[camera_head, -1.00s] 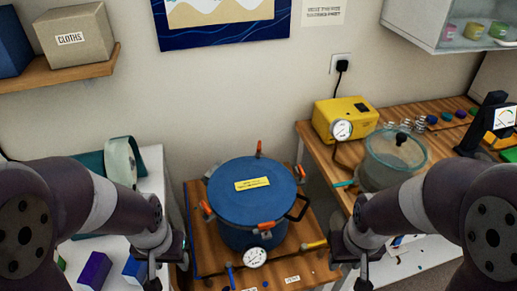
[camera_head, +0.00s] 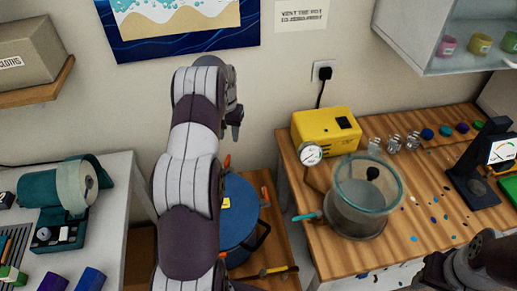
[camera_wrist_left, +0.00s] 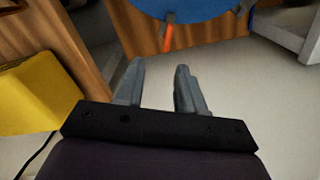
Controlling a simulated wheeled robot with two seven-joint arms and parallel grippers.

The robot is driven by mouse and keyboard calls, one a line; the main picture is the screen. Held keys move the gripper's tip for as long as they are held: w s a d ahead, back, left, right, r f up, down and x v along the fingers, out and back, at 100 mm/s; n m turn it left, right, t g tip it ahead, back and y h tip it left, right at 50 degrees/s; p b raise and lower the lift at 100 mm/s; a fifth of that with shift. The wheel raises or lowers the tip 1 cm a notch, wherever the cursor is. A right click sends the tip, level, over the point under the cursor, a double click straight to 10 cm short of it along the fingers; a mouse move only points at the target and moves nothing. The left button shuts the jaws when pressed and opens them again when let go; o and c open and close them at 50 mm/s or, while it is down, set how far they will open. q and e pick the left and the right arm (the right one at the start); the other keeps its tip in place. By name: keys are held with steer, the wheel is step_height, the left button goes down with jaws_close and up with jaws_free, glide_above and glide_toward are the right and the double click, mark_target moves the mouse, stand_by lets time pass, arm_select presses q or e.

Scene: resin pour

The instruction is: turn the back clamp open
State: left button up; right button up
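The blue pot (camera_head: 240,207) stands on the low wooden stand, largely hidden behind my left arm. Its back clamp (camera_head: 227,161) has an orange handle that points up at the far rim. In the left wrist view this orange handle (camera_wrist_left: 168,37) hangs from the blue lid's edge (camera_wrist_left: 205,8), just beyond the fingertips. My left gripper (camera_head: 235,128) is above and behind the pot, apart from the clamp. Its two fingers (camera_wrist_left: 157,72) are spread with nothing between them. My right gripper (camera_head: 428,275) is low at the right, partly cut off; its fingers are unclear.
The yellow pump (camera_head: 325,133) and a clear glass vessel (camera_head: 365,195) stand on the wooden bench to the right. Another orange clamp (camera_head: 265,196) is on the pot's right side. The wall is close behind my left gripper.

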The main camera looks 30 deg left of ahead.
mark_target(226, 161)
arm_select(q)
steer(key=f+p, duration=0.1)
steer(key=f, duration=0.2)
steer(key=s+f+p, duration=0.1)
steer(key=f, duration=0.3)
steer(key=f+p, duration=0.1)
steer(key=f, duration=0.2)
steer(key=shift+s+a+f, duration=0.15)
steer(key=shift+a+f, duration=0.2)
steer(key=shift+s+a+f, duration=0.1)
steer(key=shift+f, duration=0.2)
steer(key=shift+s+a+f, duration=0.1)
steer(key=shift+s+a, duration=0.1)
steer(key=shift+s, duration=0.1)
steer(key=shift+w+d, duration=0.1)
steer(key=shift+c, duration=0.9)
steer(key=shift+w, duration=0.1)
jaws_close()
arm_select(e)
steer(key=r, duration=0.1)
steer(key=s+r, duration=0.1)
steer(key=a+r, duration=0.1)
steer(key=shift+s+r, duration=0.15)
steer(key=shift+s, duration=0.1)
